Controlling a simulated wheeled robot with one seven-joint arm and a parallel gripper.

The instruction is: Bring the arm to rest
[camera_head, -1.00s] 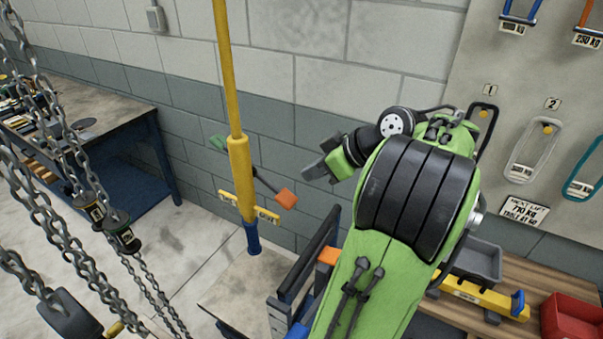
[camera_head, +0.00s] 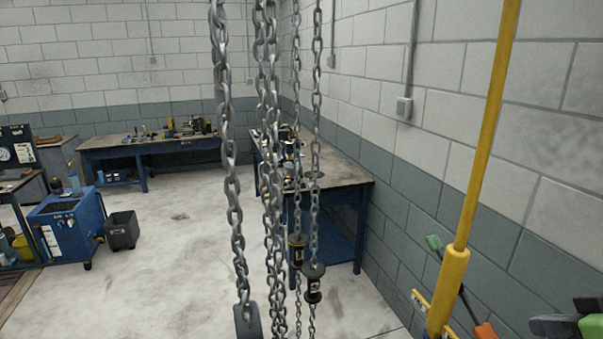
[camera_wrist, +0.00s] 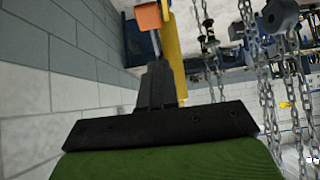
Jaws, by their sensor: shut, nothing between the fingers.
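My gripper (camera_wrist: 157,85) shows in the wrist view as a dark bracket with its narrow fingers together and nothing between them. In the head view only its dark end (camera_head: 545,326) and a bit of green arm show at the lower right edge. The rest of my arm is out of that view. The yellow pole (camera_head: 481,140) stands left of my gripper there, with an orange piece (camera_head: 485,331) low beside it. In the wrist view the orange piece (camera_wrist: 149,17) lies beyond the fingertips; I cannot tell the gap.
Steel chains (camera_head: 229,150) hang in the middle of the head view. A workbench (camera_head: 345,184) runs along the right wall, and another bench (camera_head: 165,141) stands at the back. A blue cart (camera_head: 68,235) and a dark bin (camera_head: 122,232) stand left. The floor between is clear.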

